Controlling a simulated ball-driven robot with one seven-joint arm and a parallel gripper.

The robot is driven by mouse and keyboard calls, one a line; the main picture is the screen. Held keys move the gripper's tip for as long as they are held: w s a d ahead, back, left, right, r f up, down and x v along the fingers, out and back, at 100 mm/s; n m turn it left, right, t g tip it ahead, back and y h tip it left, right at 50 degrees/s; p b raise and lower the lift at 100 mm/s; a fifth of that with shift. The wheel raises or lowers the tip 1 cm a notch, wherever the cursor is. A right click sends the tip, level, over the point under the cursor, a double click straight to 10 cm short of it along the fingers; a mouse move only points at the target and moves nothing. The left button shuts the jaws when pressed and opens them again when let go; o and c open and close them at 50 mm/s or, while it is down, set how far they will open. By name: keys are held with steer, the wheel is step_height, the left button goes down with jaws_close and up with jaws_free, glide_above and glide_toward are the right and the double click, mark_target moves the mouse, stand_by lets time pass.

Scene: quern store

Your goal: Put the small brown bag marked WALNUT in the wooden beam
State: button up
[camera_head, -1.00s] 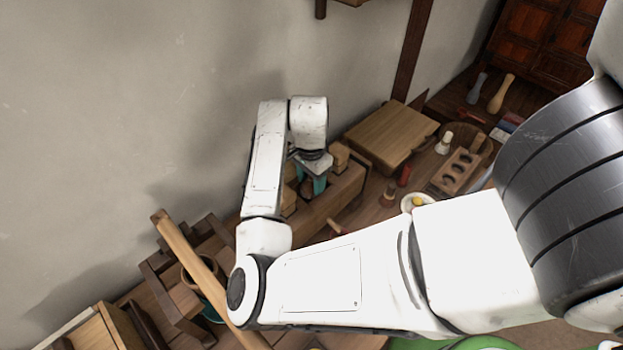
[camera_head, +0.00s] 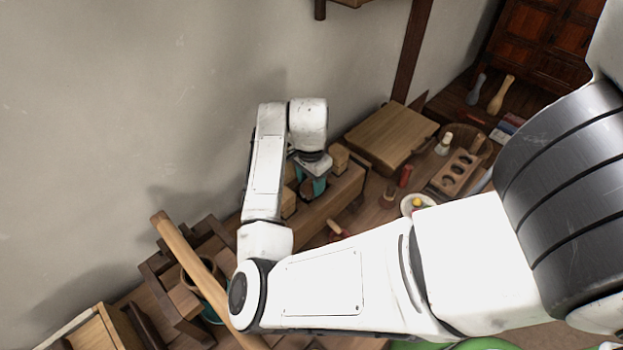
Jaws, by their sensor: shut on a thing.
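My gripper (camera_head: 313,185), with teal fingers, points down over the wooden beam (camera_head: 327,207), a long light-brown block along the wall. It is shut on a small brown bag (camera_head: 306,189), which is mostly hidden by the fingers and wrist. No marking on it can be read from here. The held bag is at the top of the beam, and I cannot tell whether it is inside an opening or just above it. Lighter tan blocks or bags stand in the beam on either side, one to the right (camera_head: 339,158) and one to the left (camera_head: 288,202).
A wooden box (camera_head: 392,138) stands right of the beam. Farther right are a holed wooden rack (camera_head: 458,172), a white plate with something yellow (camera_head: 417,203) and a red cylinder (camera_head: 405,176). A slanted wooden pole (camera_head: 190,262) and wooden frames lie at lower left.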

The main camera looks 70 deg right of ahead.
steer(key=shift+s+f, duration=0.25)
steer(key=shift+f, duration=0.85)
steer(key=o, duration=1.2)
steer(key=shift+a+r, duration=0.1)
steer(key=shift+w+r+p, duration=0.2)
steer(key=shift+r+p, duration=2.75)
steer(key=shift+r, duration=0.3)
